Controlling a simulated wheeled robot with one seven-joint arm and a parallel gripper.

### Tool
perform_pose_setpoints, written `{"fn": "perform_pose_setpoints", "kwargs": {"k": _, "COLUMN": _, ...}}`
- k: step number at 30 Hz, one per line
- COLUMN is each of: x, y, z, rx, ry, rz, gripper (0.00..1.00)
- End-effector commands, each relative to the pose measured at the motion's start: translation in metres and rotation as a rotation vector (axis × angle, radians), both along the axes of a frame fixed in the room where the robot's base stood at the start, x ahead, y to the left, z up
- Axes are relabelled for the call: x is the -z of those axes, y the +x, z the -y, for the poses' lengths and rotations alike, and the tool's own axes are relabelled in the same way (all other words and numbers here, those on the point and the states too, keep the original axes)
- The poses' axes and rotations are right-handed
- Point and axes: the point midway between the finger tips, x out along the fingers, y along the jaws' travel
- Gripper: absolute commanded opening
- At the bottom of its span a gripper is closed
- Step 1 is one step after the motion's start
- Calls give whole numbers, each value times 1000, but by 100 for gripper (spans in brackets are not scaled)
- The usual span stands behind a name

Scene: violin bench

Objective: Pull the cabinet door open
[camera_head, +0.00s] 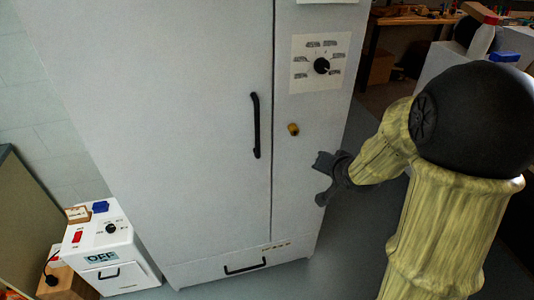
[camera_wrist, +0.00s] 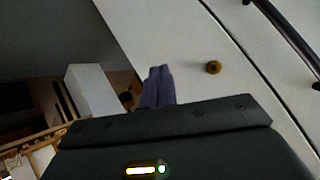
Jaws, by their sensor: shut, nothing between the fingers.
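The tall white cabinet door (camera_head: 180,130) fills the middle of the head view and looks closed, flush along its right seam. Its black vertical handle (camera_head: 255,125) is near that seam. The handle also crosses the upper right corner of the wrist view (camera_wrist: 288,38). My gripper (camera_head: 322,180) is in front of the cabinet's right-hand panel, below and right of the handle and apart from it. In the wrist view my gripper's fingers (camera_wrist: 159,73) are together and empty, left of the handle. The exact fingertips are hard to make out in the head view.
A brass knob (camera_head: 293,129) and a dial panel (camera_head: 320,63) are on the fixed strip right of the door. A drawer handle (camera_head: 245,266) is below. A small white box marked OFF (camera_head: 103,257) stands at lower left. Grey floor (camera_head: 350,250) is clear right of the cabinet.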

Motion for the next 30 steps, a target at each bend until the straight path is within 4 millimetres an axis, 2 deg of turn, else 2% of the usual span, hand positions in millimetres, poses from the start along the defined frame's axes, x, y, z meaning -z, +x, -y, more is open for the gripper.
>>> {"fn": "perform_pose_setpoints", "kwargs": {"k": 1, "x": 10, "y": 16, "z": -5, "rx": -2, "ry": 78, "rz": 48, "gripper": 0}}
{"fn": "perform_pose_setpoints", "kwargs": {"k": 3, "x": 12, "y": 34, "z": -16, "rx": -17, "ry": 208, "rz": 111, "gripper": 0}}
{"fn": "perform_pose_setpoints", "kwargs": {"k": 7, "x": 15, "y": 55, "z": -39, "rx": -76, "ry": 483, "rz": 174, "gripper": 0}}
{"fn": "perform_pose_setpoints", "kwargs": {"k": 11, "x": 18, "y": 61, "z": -61, "rx": -167, "ry": 781, "rz": 160, "gripper": 0}}
{"fn": "perform_pose_setpoints", "kwargs": {"k": 15, "x": 19, "y": 55, "z": -76, "rx": -261, "ry": 1039, "rz": 81, "gripper": 0}}
{"fn": "perform_pose_setpoints", "kwargs": {"k": 20, "x": 16, "y": 48, "z": -82, "rx": -310, "ry": 1165, "rz": 19, "gripper": 0}}
{"fn": "perform_pose_setpoints", "kwargs": {"k": 30, "x": 14, "y": 48, "z": -83, "rx": -313, "ry": 1172, "rz": 15, "gripper": 0}}
